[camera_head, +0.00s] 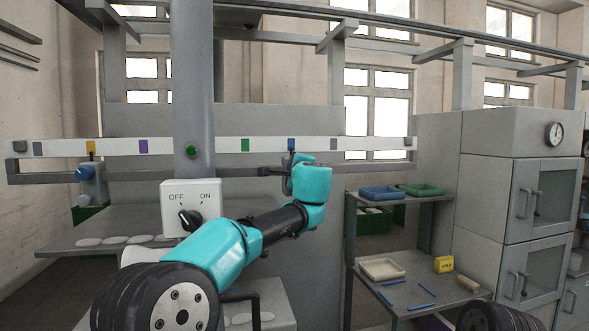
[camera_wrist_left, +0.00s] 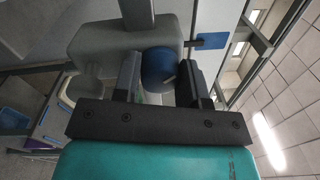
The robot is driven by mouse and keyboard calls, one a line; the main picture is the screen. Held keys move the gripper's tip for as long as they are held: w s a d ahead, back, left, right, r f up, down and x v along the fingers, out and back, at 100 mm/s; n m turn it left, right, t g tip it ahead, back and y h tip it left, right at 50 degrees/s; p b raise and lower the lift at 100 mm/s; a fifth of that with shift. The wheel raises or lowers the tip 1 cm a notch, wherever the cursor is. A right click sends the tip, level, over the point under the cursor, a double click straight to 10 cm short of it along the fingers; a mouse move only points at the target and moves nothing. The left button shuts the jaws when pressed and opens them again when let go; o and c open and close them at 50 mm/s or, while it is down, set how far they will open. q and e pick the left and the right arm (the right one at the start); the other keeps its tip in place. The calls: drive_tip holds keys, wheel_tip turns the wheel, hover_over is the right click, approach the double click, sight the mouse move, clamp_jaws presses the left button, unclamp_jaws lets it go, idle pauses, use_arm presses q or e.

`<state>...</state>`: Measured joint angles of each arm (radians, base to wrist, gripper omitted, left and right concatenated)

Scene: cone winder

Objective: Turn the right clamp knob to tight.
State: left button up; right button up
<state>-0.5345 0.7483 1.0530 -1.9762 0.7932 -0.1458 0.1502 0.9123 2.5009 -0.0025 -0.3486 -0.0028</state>
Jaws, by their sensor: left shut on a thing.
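The right clamp knob (camera_wrist_left: 158,68) is blue and round with a pale mark on its face. In the left wrist view it sits between the two dark fingers of my left gripper (camera_wrist_left: 160,80), which is shut on it. The grey clamp body (camera_wrist_left: 95,45) is behind the knob. In the head view my left gripper (camera_head: 285,172) is at the rail below the blue marker (camera_head: 291,144), and the arm hides the right knob. The left clamp's blue knob (camera_head: 85,173) shows at far left. My right gripper is out of view.
A white box with an OFF/ON switch (camera_head: 190,217) stands beside my left arm. A grey rail (camera_head: 350,170) runs under the white strip with coloured markers (camera_head: 215,144). A shelf at right holds blue (camera_head: 381,193) and green (camera_head: 420,190) trays.

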use_arm(q)
drive_tip(key=shift+n, duration=0.4)
drive_tip(key=o, duration=0.9)
drive_tip(key=shift+o, duration=0.2)
drive_tip(key=shift+s, duration=0.1)
drive_tip(key=r+v, duration=0.1)
drive_tip(key=v, duration=1.6)
drive_tip(key=shift+f, duration=0.45)
drive_tip(key=shift+s+d, duration=0.1)
